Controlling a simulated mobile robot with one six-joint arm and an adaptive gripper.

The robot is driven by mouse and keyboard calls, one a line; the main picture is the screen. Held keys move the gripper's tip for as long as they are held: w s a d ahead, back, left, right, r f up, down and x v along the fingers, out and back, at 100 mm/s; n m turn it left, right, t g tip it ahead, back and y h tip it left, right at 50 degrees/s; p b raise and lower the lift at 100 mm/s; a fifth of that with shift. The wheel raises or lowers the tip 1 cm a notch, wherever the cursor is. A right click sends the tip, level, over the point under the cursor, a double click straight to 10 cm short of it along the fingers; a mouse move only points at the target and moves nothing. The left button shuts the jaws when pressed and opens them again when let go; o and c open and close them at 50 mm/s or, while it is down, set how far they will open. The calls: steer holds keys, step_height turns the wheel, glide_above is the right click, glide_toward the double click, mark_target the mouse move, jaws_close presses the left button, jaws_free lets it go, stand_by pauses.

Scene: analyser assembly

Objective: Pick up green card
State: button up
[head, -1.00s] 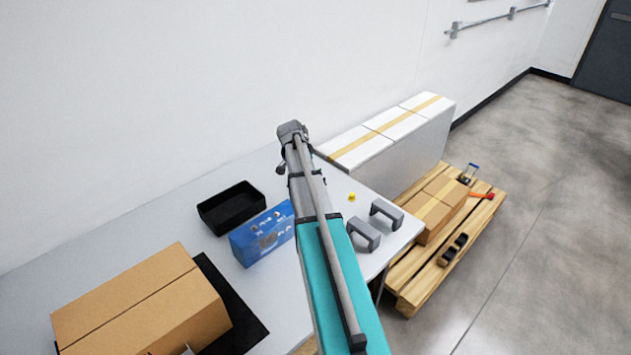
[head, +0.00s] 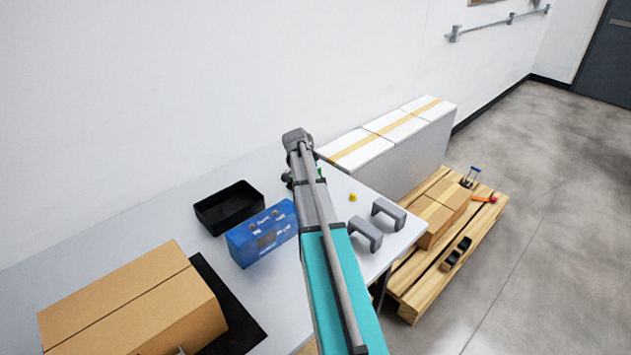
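A small green patch (head: 320,171), possibly the green card, shows at the right edge of my arm near its far end. Most of it is hidden behind the arm. My arm reaches out over the table, and its wrist covers the spot below it. Only a small dark part that may belong to my gripper (head: 287,179) shows at the left of the arm. The fingertips are hidden, so I cannot tell whether they touch or hold the green thing.
On the table (head: 290,290) are a black bin (head: 229,212), a blue box (head: 262,236), a cardboard box (head: 135,305), two grey handle-shaped parts (head: 366,234) and a small yellow piece (head: 352,198). White boxes (head: 410,150) stand behind. A wooden pallet (head: 415,290) is at the right.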

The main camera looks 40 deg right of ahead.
stand_by(0.3)
jaws_close()
steer(key=shift+r, duration=0.15)
stand_by(0.3)
step_height(320, 180, up, 2)
steer(key=p, duration=0.2)
steer(key=shift+r+p, duration=0.25)
steer(key=shift+p, duration=0.1)
steer(key=s+a+r+p, duration=0.6)
steer(key=s+r+p, duration=0.4)
steer(key=s, duration=0.2)
steer(key=shift+s+r, duration=0.15)
steer(key=shift+s, duration=0.2)
steer(key=shift+s, duration=0.15)
stand_by(0.5)
